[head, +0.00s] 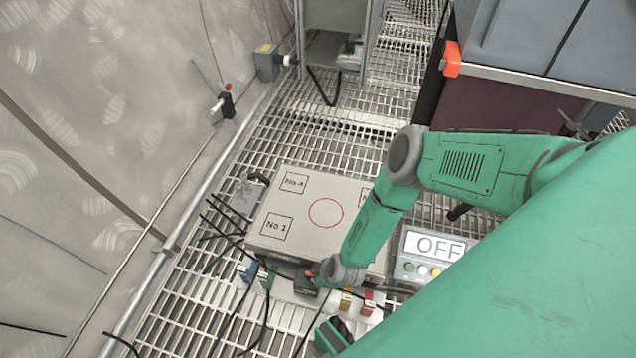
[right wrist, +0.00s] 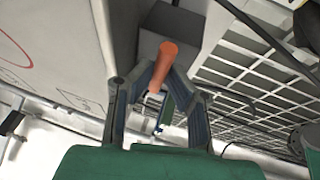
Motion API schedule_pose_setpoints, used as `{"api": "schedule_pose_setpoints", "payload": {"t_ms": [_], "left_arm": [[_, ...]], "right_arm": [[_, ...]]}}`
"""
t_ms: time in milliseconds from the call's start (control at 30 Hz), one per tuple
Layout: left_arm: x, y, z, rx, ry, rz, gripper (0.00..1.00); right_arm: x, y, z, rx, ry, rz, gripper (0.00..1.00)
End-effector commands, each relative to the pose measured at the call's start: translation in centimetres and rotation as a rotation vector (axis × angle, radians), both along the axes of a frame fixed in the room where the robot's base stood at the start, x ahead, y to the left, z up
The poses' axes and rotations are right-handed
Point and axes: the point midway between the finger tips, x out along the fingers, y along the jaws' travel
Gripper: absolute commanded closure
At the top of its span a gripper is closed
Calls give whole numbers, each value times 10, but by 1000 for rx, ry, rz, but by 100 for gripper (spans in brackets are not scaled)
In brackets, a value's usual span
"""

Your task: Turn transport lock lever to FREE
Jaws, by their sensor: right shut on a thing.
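An orange lever (right wrist: 166,66) stands at a grey block (right wrist: 168,28) in the right wrist view. My right gripper (right wrist: 162,80) has its two fingers on either side of this lever and is shut on it. In the head view my right gripper (head: 318,277) is low beside the front edge of a pale box, and only a small orange bit (head: 311,273) of the lever shows there. The lever's base is mostly hidden by the gripper. No FREE marking is readable.
The pale box (head: 325,185) has numbered squares and a red circle. A panel reading OFF (head: 435,246) stands to its right. Blue (head: 247,271), yellow (head: 345,301) and red (head: 368,303) connectors and black cables lie near the gripper. Grating floor (head: 330,125) is open behind the box.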

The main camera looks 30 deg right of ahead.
Motion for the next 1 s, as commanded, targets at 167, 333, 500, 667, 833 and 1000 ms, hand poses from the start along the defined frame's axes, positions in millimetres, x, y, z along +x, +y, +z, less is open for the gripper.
{"api": "schedule_pose_setpoints", "payload": {"t_ms": [167, 333, 500, 667, 833, 1000], "left_arm": [[0, 0, 0, 0, 0, 0, 60], [0, 0, 0, 0, 0, 0, 60], [0, 0, 0, 0, 0, 0, 60], [0, 0, 0, 0, 0, 0, 60], [0, 0, 0, 0, 0, 0, 60], [0, 0, 0, 0, 0, 0, 60]], "right_arm": [[-1, 1, 0, -2, 0, -47, 100], [-2, 4, 0, -3, -1, -149, 100], [-4, 9, 0, -3, -2, -295, 100], [-5, 14, 0, -3, -1, -452, 100], [-6, 19, -1, -2, -1, -615, 100], [-5, 24, -1, -2, -1, -777, 100]]}}
